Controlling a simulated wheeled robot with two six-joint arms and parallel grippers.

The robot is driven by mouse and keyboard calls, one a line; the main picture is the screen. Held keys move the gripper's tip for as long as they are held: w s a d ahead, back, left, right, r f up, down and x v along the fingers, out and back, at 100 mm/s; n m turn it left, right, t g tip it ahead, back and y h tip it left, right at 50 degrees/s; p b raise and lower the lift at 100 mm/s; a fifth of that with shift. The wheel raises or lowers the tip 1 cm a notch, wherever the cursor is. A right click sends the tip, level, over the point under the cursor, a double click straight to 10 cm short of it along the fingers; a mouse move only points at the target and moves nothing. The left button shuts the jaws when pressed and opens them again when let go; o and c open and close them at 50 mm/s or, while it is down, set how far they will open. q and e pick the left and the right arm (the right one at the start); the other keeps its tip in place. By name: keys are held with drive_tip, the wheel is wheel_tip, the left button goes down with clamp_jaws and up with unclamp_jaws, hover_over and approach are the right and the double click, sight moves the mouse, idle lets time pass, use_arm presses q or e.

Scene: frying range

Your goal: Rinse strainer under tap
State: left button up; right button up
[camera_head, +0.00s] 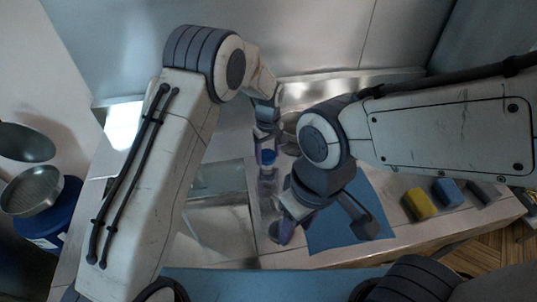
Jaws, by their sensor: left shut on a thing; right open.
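My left gripper (266,150) points down at the back of the counter, right of the sink (215,222). It is shut at a small blue thing (268,158); I cannot tell whether this is a tap part or a separate object. My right gripper (323,226) is open and empty, its fingers spread wide over the left part of a blue mat (350,210). A round, shallow, strainer-like metal dish (32,190) is at the far left, by a blue container. I cannot make out the tap clearly; my arms cover much of the sink area.
A dark round pan (25,142) is above the dish, and the blue container (50,220) stands below it. A yellow block (419,204), a blue block (448,193) and a grey block (483,192) sit on the right counter. A metal wall closes the back.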

sight(268, 156)
use_arm(q)
drive_tip(key=shift+w+n, duration=0.1)
drive_tip(key=shift+n, duration=0.3)
drive_tip(key=shift+r, duration=0.1)
drive_tip(key=o, duration=1.4)
wheel_tip(268, 156, up, 10)
drive_tip(key=b, duration=0.2)
drive_tip(key=shift+r+b, duration=0.2)
drive_tip(key=shift+b, duration=0.1)
